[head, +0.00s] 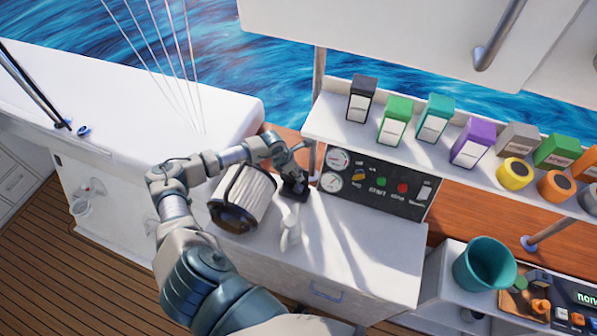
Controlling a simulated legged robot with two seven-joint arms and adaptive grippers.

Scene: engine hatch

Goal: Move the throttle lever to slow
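A small black lever unit (295,187), which looks like the throttle lever, stands on the white counter just left of the gauge panel. My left gripper (292,163) reaches over from the left and is right at the top of this unit. The gripper's dark fingers overlap the black parts, so I cannot tell whether they touch or grip the lever. The lever's handle and any slow marking are hidden or too small to read. My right gripper is out of view.
The dark panel (374,185) with gauges and buttons is to the right. A shelf (345,126) holds several coloured boxes.

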